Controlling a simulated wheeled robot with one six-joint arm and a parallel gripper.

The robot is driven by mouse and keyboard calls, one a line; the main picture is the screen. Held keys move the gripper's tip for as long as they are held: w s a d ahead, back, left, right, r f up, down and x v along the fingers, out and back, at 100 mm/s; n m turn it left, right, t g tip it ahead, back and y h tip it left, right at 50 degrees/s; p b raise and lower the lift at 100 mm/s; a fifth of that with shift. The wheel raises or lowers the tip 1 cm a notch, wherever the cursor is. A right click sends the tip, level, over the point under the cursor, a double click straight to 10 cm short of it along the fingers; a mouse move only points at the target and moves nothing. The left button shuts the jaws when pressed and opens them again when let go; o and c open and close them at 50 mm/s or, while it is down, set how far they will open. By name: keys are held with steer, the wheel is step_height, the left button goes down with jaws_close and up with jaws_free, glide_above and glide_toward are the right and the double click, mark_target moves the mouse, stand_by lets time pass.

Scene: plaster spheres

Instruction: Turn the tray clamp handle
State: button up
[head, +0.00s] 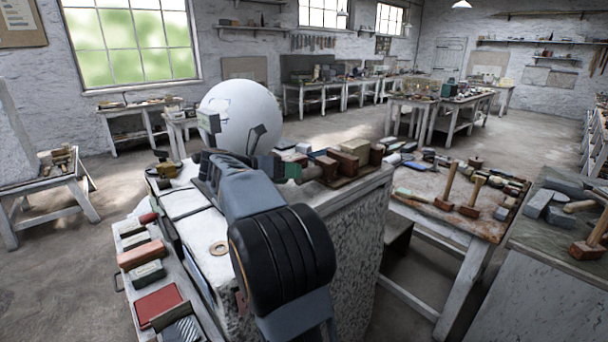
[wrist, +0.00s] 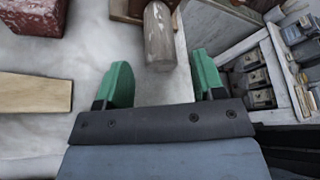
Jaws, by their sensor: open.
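My gripper (wrist: 162,76) has two green fingers that stand wide apart with nothing between their pads. In the wrist view a worn grey-brown rounded bar (wrist: 159,38) lies just ahead of the fingertips, lined up with the gap. It may be the clamp handle, but I cannot tell for sure; its far end runs out of view. A tray with grey metal pieces (wrist: 257,77) shows to the right of the fingers. In the head view my arm hides much of the spot, and one green finger (head: 292,169) shows beside the blocks on the bench.
In the head view, a large white sphere (head: 240,116) stands behind the stone-sided bench (head: 352,225). A worktable with mallets (head: 447,186) stands to the right.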

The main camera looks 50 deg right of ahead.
mark_target(305, 176)
steer(key=shift+p+x, duration=0.35)
steer(key=shift+x, duration=2.4)
steer(key=c, duration=0.9)
